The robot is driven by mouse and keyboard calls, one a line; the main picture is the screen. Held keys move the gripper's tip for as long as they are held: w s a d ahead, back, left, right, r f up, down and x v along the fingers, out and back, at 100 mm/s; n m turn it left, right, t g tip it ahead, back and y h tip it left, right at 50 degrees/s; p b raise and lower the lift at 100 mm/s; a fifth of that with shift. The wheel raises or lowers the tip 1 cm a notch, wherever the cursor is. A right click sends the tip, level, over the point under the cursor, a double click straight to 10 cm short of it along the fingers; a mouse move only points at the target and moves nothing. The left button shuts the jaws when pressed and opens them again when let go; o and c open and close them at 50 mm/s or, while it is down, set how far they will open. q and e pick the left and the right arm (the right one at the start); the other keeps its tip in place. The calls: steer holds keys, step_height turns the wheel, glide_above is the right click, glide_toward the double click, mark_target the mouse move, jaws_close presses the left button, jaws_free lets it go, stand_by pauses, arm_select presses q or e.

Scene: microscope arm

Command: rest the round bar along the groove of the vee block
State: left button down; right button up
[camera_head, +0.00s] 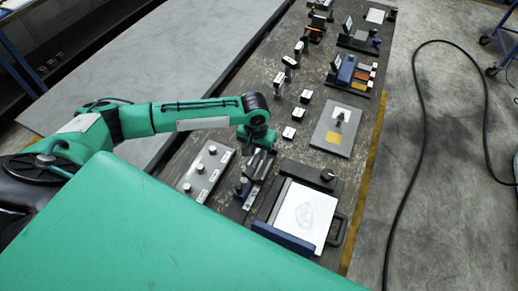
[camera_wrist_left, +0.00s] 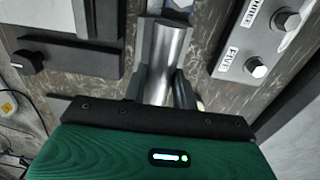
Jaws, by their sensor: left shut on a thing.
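My left gripper (camera_head: 260,148) points down over the dark metal block on the bench, which looks like the vee block (camera_head: 257,170). In the left wrist view the fingers (camera_wrist_left: 162,92) are shut on a shiny silver round bar (camera_wrist_left: 168,50). The bar's far end sticks out beyond the fingers, over a grey metal surface. I cannot tell whether the bar touches the groove, as the gripper hides the contact. My right gripper is not in view.
A grey plate with several labelled round studs (camera_head: 207,170) lies left of the vee block. A framed white plate (camera_head: 305,212) with a dark knob (camera_head: 327,175) lies to the right. Small white-topped blocks (camera_head: 289,132) and a grey plate (camera_head: 338,130) stand farther back.

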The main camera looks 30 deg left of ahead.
arm_select(q)
steer(key=shift+w, duration=0.1)
steer(key=shift+w+d, duration=0.1)
steer(key=shift+w, duration=0.05)
steer(key=shift+p, duration=0.4)
steer(key=shift+r, duration=0.1)
steer(key=shift+s+f, duration=0.2)
step_height(320, 180, down, 2)
steer(key=shift+w, duration=0.1)
steer(key=shift+f+b, duration=0.35)
steer(key=shift+f, duration=0.95)
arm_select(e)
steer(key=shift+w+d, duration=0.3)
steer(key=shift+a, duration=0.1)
